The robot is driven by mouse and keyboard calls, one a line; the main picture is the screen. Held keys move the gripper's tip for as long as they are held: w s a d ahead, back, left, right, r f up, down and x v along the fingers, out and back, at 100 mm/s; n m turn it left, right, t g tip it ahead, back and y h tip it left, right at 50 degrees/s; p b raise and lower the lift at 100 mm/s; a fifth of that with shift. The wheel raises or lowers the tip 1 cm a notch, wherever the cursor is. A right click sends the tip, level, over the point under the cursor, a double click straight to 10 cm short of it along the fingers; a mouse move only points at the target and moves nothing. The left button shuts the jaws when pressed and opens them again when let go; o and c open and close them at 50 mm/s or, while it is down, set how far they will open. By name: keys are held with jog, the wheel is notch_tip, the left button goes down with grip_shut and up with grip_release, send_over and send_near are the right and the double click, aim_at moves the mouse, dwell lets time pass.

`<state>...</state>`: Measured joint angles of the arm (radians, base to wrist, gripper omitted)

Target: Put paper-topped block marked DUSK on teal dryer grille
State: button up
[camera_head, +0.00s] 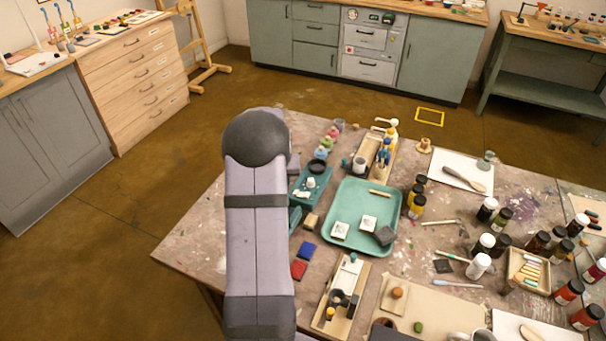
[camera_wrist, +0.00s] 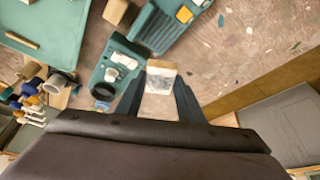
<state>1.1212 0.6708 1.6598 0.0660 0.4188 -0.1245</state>
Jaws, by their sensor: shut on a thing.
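My gripper (camera_wrist: 160,82) is shut on a small block (camera_wrist: 161,72) with a pale paper top, seen between its two dark fingers in the wrist view. The mark on the paper is too small to read. The teal dryer grille (camera_wrist: 158,30) lies beyond the fingertips, with ridges across it and a yellow piece on its right part. In the head view only a sliver of the grille (camera_head: 295,217) shows beside my arm, which hides my gripper and the held block.
A teal caddy (camera_head: 309,189) with a black ring and white pieces stands beside the grille. A teal tray (camera_head: 352,198) holds two white-topped blocks and a dark block. A wooden block (camera_wrist: 117,11) lies near the grille. Bottles crowd the table's right side.

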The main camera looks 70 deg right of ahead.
jog(key=shift+s+a+f+m+g+h, duration=0.1)
jog(key=shift+s+a+f+m+g, duration=0.25)
jog(key=shift+m, duration=0.6)
jog(key=shift+s+a+f+m+g+h, duration=0.1)
jog(key=shift+s+a+f+m+g, duration=0.25)
jog(key=shift+m, duration=0.65)
jog(key=shift+s+a+f+m+g+h, duration=0.1)
jog(key=shift+a+f+m+g, duration=0.3)
jog(key=shift+m, duration=0.55)
jog(key=shift+d+f, duration=0.1)
jog(key=shift+f, duration=0.05)
jog(key=shift+f, duration=0.15)
jog(key=shift+f+b, duration=1.1)
jog(key=shift+f, duration=0.75)
jog(key=shift+b, duration=0.55)
jog(key=shift+f+b, duration=1.05)
jog(key=shift+b, duration=0.75)
